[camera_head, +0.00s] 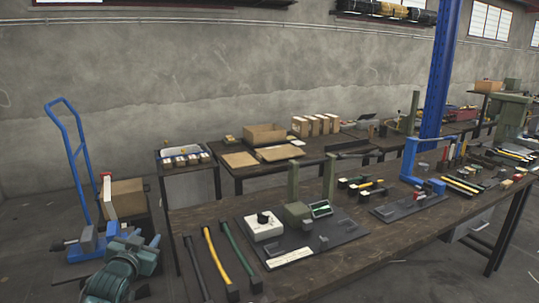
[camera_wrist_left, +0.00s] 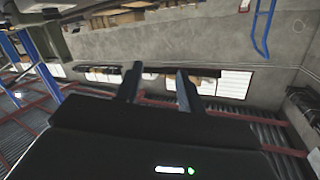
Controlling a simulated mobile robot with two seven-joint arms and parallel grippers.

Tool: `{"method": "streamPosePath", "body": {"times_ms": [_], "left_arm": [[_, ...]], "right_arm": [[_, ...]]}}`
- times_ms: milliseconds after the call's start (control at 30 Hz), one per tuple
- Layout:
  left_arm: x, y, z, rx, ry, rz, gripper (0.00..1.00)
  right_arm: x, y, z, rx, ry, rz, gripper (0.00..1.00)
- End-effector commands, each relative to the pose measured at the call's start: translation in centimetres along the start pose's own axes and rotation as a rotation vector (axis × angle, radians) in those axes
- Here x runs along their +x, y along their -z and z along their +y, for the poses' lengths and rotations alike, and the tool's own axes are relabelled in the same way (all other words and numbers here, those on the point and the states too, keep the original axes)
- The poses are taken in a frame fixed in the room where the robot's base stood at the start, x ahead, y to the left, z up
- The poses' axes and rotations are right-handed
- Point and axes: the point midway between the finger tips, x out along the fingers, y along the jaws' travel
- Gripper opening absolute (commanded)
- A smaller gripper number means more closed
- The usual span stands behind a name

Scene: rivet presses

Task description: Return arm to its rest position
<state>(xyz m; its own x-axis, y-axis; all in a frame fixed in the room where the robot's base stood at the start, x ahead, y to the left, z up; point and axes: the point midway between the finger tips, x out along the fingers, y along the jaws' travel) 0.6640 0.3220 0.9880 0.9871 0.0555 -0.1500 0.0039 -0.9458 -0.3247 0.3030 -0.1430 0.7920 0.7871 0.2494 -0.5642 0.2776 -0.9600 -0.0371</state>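My left arm (camera_head: 120,272), with teal joints, comes in at the lower left of the head view and is bent, to the left of the near workbench. Its gripper (camera_head: 66,244) shows small and partly unclear in front of the blue hand truck. In the left wrist view two dark fingers (camera_wrist_left: 158,73) stand apart with nothing between them, so the left gripper is open and empty. That view is upside down, with wall, windows and roof beams behind the fingers. My right arm and gripper are not in view.
A blue hand truck (camera_head: 72,150) with a cardboard box (camera_head: 126,199) stands by the left arm. A small table (camera_head: 163,157) with a bin stands behind the bench's left end.

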Motion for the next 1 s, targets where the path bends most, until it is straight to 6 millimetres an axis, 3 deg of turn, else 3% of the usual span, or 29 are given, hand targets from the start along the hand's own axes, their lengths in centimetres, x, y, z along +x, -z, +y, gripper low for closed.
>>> {"method": "streamPosePath", "body": {"times_ms": [33,167,267,400,500,600,700,833,1000], "left_arm": [[-1.2,-1.9,1.8,-0.002,-0.028,-0.021,0.39],[-5.0,-6.4,6.5,-0.014,-0.101,-0.075,0.39],[-9.3,-10.2,10.5,-0.035,-0.168,-0.127,0.39],[-17.1,-14.7,16.1,-0.087,-0.266,-0.212,0.39],[-22.9,-16.8,19.1,-0.132,-0.322,-0.272,0.39],[-27.7,-17.8,21.1,-0.176,-0.362,-0.323,0.39],[-31.1,-18.2,22.3,-0.21,-0.385,-0.361,0.39],[-33.3,-18.3,23.0,-0.233,-0.4,-0.385,0.39],[-33.7,-18.3,23.1,-0.237,-0.403,-0.39,0.39]], "right_arm": [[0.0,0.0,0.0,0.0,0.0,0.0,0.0],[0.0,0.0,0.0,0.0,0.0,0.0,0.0],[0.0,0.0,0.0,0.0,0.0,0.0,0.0],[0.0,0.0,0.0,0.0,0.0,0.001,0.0],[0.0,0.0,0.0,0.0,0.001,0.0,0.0],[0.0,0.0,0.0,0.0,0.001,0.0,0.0],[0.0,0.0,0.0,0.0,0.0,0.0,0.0],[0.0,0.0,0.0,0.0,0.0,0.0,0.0],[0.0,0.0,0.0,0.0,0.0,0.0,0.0]]}}
